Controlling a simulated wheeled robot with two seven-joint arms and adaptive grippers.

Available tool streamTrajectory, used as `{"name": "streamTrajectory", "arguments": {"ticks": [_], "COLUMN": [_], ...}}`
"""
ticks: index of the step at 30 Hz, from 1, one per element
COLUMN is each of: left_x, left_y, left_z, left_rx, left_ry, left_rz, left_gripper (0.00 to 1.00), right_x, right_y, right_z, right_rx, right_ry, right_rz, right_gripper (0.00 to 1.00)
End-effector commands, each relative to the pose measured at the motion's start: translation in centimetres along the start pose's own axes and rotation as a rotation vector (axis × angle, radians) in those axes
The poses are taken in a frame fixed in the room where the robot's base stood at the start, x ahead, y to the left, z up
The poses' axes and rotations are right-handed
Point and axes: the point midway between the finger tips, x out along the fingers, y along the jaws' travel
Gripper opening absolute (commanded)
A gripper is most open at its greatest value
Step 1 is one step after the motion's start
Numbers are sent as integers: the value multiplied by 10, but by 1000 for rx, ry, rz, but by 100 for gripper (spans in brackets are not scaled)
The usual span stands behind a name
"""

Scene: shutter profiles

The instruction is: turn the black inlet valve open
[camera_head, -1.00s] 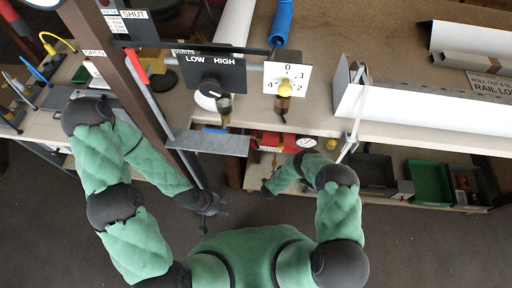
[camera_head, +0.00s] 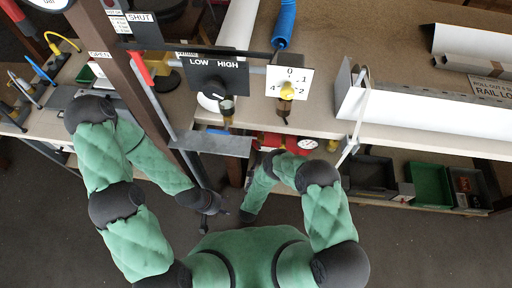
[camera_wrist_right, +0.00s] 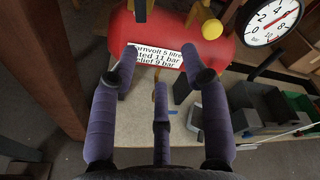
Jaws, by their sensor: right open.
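A black upright bar (camera_wrist_right: 139,10), cut off by the top edge of the right wrist view, stands at the red tank; I cannot tell if it is the inlet valve's handle. The red tank (camera_wrist_right: 120,35) carries a white label (camera_wrist_right: 153,56). My right gripper (camera_wrist_right: 161,75) is open and empty, its fingers spread in front of the tank label. In the head view the tank (camera_head: 277,165) is partly hidden by the bench and my right arm. My left gripper (camera_head: 212,203) hangs at lower centre, away from the tank; its fingers are too small to read.
A yellow knob (camera_wrist_right: 212,28) and a pressure gauge (camera_wrist_right: 272,20) sit on the tank's right. Above are a LOW/HIGH panel (camera_head: 216,75), a numbered white dial (camera_head: 298,76) and a grey metal shelf (camera_head: 212,143). Bins (camera_head: 430,184) stand at right. The floor in front is clear.

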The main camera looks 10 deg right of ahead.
Motion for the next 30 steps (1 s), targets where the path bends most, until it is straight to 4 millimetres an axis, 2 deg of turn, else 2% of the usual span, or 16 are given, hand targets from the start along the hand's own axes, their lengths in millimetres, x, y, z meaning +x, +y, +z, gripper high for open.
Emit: {"name": "streamTrajectory", "arguments": {"ticks": [3, 7, 10, 15, 20, 30], "left_x": [-1, -2, -2, -2, 3, 19], "left_y": [0, 1, 1, 1, -1, -7], "left_z": [0, 0, 0, 0, 0, -1], "left_rx": [0, 0, 0, 0, 0, 0], "left_ry": [0, 0, 0, 0, 0, 0], "left_rz": [0, 0, 0, 0, 0, 0], "left_gripper": [40, 40, 40, 40, 40, 40], "right_x": [-16, -31, -38, -42, -26, 31], "right_y": [-4, -7, -10, -12, -12, -14], "right_z": [20, 37, 44, 50, 52, 62], "right_rx": [224, 433, 542, 620, 626, 623], "right_ry": [-72, -135, -167, -189, -189, -189], "right_rz": [-4, 6, 15, 22, 19, 19], "right_gripper": [46, 46, 46, 46, 46, 46]}}
